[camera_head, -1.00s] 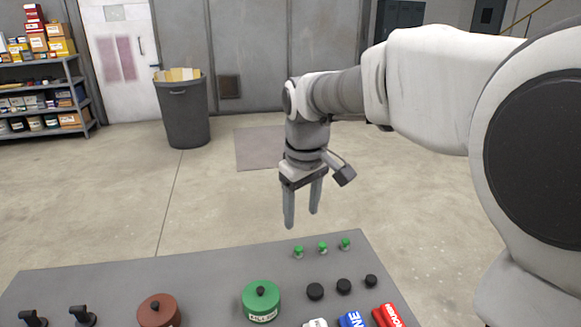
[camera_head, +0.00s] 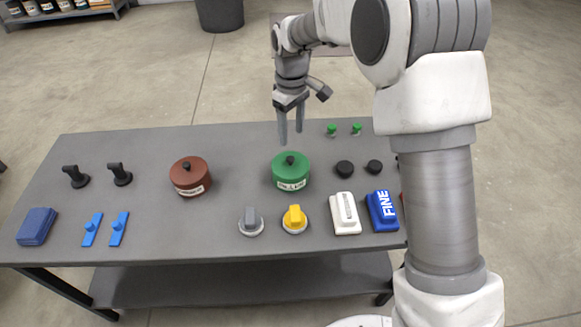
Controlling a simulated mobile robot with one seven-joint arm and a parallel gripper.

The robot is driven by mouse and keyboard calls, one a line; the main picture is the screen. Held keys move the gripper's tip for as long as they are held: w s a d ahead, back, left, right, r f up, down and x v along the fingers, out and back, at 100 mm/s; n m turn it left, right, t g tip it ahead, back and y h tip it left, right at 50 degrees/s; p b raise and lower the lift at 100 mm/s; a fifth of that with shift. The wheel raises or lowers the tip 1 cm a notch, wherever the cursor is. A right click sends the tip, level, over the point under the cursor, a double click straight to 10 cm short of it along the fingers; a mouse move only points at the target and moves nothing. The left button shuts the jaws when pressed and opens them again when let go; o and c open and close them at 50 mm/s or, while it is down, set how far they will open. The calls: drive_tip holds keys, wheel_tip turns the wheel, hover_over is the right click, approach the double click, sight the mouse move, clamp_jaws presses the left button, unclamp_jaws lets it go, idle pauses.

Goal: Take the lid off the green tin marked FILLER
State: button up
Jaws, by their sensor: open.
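The green tin (camera_head: 291,181) stands upright on the grey table, right of the middle, with a pale label on its front that is too small to read surely. Its green lid (camera_head: 290,161) is on, with a black knob (camera_head: 290,160) on top. My gripper (camera_head: 291,142) points down with its two fingers apart and nothing between them. In the picture the fingertips show just above and behind the knob, apart from it; the exact gap cannot be told.
A red-brown tin (camera_head: 190,178) with a black knob stands to the left. A grey knob (camera_head: 251,221) and a yellow knob (camera_head: 294,219) are in front. A white block (camera_head: 344,213) and a blue block (camera_head: 382,211) lie to the right, near black knobs and small green-topped pieces.

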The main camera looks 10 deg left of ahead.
sight(290, 158)
wheel_tip(290, 158, down, 9)
drive_tip(key=shift+w+a+f+b, duration=0.1)
drive_tip(key=shift+w+a+b, duration=0.05)
drive_tip(key=shift+b, duration=1.05)
clamp_jaws()
